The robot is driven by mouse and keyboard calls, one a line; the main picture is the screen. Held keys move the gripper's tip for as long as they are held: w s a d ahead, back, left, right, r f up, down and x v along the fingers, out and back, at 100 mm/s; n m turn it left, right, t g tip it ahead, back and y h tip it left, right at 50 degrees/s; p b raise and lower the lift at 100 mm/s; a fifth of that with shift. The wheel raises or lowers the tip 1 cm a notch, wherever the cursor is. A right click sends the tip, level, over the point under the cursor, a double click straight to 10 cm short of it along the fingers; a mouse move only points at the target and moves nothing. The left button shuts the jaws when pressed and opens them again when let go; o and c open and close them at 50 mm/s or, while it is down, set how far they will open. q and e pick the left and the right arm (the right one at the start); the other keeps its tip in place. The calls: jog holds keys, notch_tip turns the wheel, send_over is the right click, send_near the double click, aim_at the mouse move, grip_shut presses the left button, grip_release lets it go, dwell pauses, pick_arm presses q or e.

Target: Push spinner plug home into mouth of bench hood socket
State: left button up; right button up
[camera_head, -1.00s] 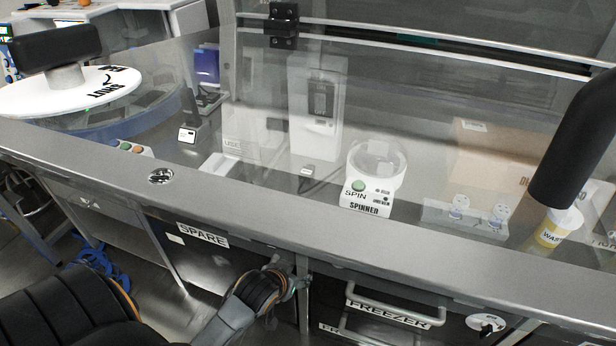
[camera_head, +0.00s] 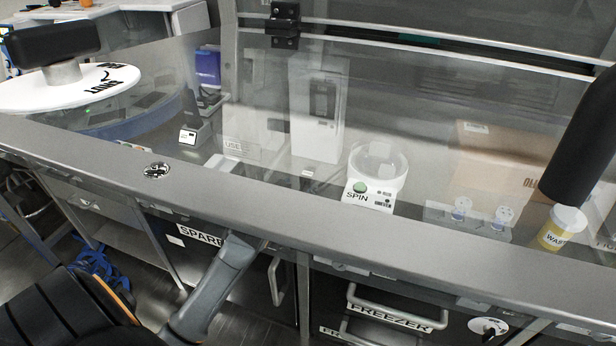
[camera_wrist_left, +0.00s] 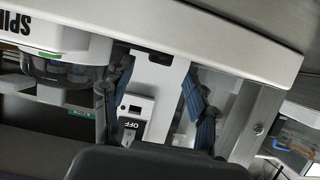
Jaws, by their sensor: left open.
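The spinner (camera_head: 376,190), a white machine with a clear round lid and green button, stands behind the bench's front rim in the head view. It appears upside down at upper left in the left wrist view (camera_wrist_left: 60,50). My left gripper (camera_wrist_left: 157,105) is open in the wrist view, its dark ribbed fingers apart. Beyond and between them are a white housing with a dark opening (camera_wrist_left: 160,60) and a small panel marked OFF (camera_wrist_left: 135,112). I cannot tell whether either is the socket. I cannot make out the plug. In the head view the gripper's fingertips are hidden. My right gripper is out of view.
The bench's front rim (camera_head: 270,205) runs above the SPARE and FREEZER (camera_head: 395,315) fronts and their handles. A yellow-filled waste cup (camera_head: 560,230), a clear holder (camera_head: 468,215) and a cardboard box (camera_head: 500,155) are at right.

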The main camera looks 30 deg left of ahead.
pick_arm(q)
jog(key=x, duration=0.6)
jog(key=shift+a+r, duration=0.1)
jog(key=shift+r, duration=0.25)
grip_shut()
